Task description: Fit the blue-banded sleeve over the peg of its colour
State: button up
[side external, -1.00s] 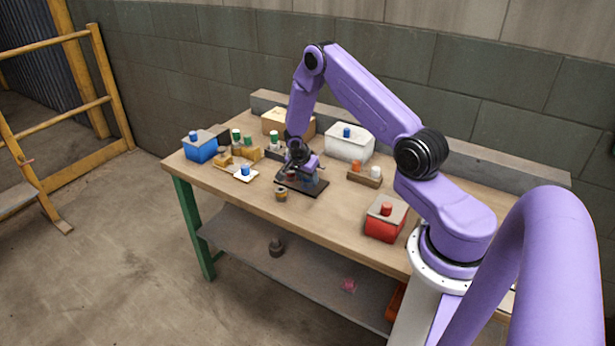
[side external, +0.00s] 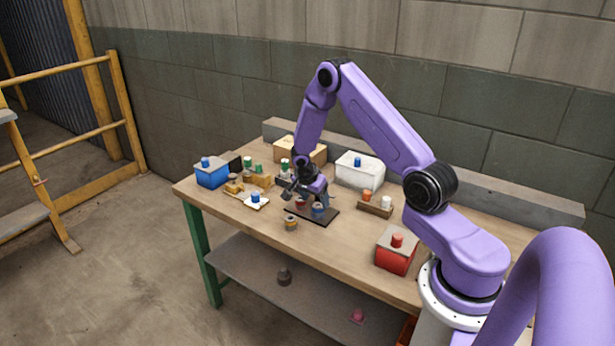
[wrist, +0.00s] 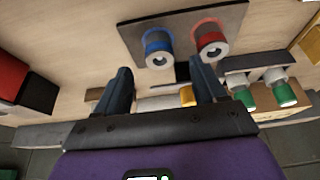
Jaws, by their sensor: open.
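The blue-banded sleeve (side external: 318,210), grey with a hole in its end, stands on a dark board beside a red-banded one (side external: 299,203). In the wrist view the blue-banded sleeve (wrist: 158,46) lies just beyond my fingertips, with the red-banded one (wrist: 210,40) to its right. My gripper (side external: 305,193) is over the board, open, with nothing held between its fingers (wrist: 161,76). A blue peg (side external: 255,197) stands on a small white plate left of the board. Whether a peg is inside the blue-banded sleeve I cannot tell.
A blue box (side external: 211,176), a white box (side external: 358,173) and a red box (side external: 394,256) carry knobs of blue, blue and red. A wooden block (side external: 375,208) holds orange and white pieces.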

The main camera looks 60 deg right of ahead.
jog(key=v, duration=1.2)
jog(key=shift+r, duration=0.35)
jog(key=s+a+r+n+y, duration=0.1)
jog(key=s+a+r+n, duration=0.2)
jog(key=a+n, duration=0.3)
jog(key=s+a+r+n+t+y, duration=0.1)
jog(key=s+a+r+n, duration=0.1)
jog(key=s+a+n, duration=0.35)
jog(key=s+a+r+n, duration=0.2)
jog(key=a+r+n, duration=0.15)
jog(key=a, duration=0.55)
jog(key=s+a+r+n+y, duration=0.1)
jog(key=s+a+n, duration=0.1)
jog(key=s+n, duration=0.5)
jog(key=s+a+r+n+y, duration=0.1)
jog(key=s+a+n+y, duration=0.1)
jog(key=s+n, duration=0.6)
jog(key=s, duration=0.5)
jog(key=shift+s+a+r+n+g, duration=0.2)
jog(key=shift+s+n+g, duration=0.1)
jog(key=shift+s+g, duration=0.1)
